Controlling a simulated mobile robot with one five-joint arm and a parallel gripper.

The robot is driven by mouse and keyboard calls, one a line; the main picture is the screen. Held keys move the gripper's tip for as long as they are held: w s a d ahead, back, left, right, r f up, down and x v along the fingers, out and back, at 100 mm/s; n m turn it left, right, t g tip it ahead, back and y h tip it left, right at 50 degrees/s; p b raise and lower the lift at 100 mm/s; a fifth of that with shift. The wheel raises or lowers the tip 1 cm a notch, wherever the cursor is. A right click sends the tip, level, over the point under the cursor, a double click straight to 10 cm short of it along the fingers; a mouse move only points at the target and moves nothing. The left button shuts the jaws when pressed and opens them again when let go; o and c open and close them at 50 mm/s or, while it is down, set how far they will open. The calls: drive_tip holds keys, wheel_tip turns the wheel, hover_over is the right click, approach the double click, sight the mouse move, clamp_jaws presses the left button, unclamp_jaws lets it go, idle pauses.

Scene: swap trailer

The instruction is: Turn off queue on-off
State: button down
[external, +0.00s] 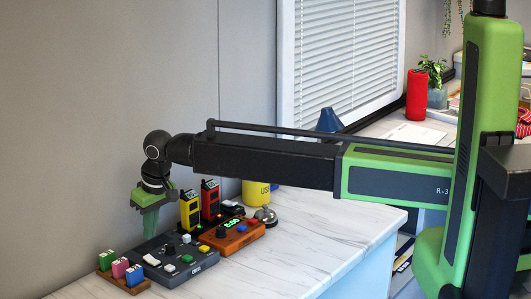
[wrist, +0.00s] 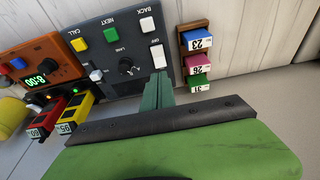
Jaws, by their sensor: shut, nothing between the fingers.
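The dark grey queue panel (external: 200,266) lies on the counter; in the wrist view (wrist: 100,58) it has a LANE knob (wrist: 127,66), labelled CALL, NEXT and BACK buttons, and a white rocker (wrist: 157,57) by an ON/OFF label. I take this rocker as the queue on-off; in the external view it looks like the white piece (external: 151,260) near the panel's left end. Its tilt is too small to tell. My gripper (external: 143,232) points down above the panel's far left part. In the wrist view its shut green fingers (wrist: 158,88) are close to the rocker; contact cannot be told.
A wooden rack (external: 128,284) with green, pink and blue tagged blocks is left of the panel. An orange box (external: 232,239) with a green display is right of it. Yellow (external: 190,210) and red (external: 210,199) handsets stand behind. The counter's front is clear.

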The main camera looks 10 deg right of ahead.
drive_tip(key=s+d+p+v, duration=0.1)
drive_tip(key=p+v, duration=0.4)
drive_tip(key=v, duration=0.3)
drive_tip(key=shift+p, duration=0.3)
drive_tip(key=shift+f, duration=0.2)
drive_tip(key=shift+w, duration=0.1)
